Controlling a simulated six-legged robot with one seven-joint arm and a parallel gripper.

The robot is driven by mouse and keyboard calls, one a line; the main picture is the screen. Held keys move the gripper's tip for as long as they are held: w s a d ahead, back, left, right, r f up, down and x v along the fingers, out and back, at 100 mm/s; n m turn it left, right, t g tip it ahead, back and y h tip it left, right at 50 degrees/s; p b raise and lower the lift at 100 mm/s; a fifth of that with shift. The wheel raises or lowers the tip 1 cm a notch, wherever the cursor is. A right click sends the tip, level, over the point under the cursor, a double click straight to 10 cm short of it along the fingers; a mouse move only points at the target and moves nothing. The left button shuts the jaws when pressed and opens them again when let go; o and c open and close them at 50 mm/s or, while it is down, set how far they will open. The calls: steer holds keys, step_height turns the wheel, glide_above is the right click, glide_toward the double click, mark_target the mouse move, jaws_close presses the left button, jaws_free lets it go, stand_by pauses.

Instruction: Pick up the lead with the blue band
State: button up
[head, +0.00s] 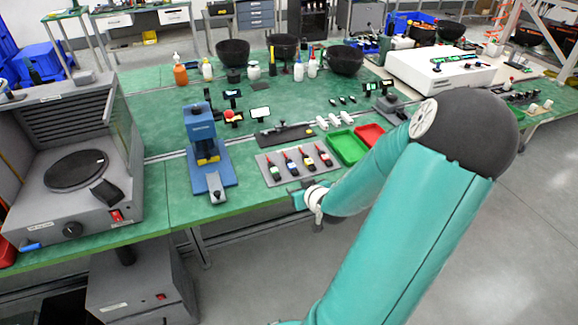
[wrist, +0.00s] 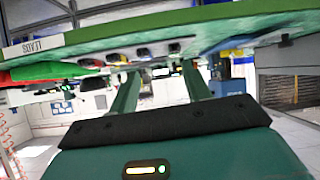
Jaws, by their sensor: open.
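Several short dark leads with red tips lie side by side on a grey mat (head: 262,160) near the table's front edge in the head view. The lead with the blue band (head: 291,165) seems to be second from the left; the bands are small and hard to read. My gripper (head: 303,194) is at the table's front edge, just in front of the mat and apart from the leads. In the wrist view my gripper (wrist: 160,80) shows two spread fingers with nothing between them.
A green tray (head: 347,148) and a red tray (head: 370,134) stand right of the mat. A blue press (head: 203,140) stands to its left. A dark bar fixture (head: 285,134) and white connectors (head: 335,120) lie behind. A grey machine (head: 70,165) fills the left end.

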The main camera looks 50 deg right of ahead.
steer(key=s+d+m+t+h, duration=0.1)
steer(key=s+d, duration=0.1)
glide_toward(293, 167)
steer(key=x, duration=0.8)
steer(key=shift+s+f, duration=0.1)
steer(key=shift+f, duration=0.1)
jaws_close()
steer(key=shift+r, duration=0.2)
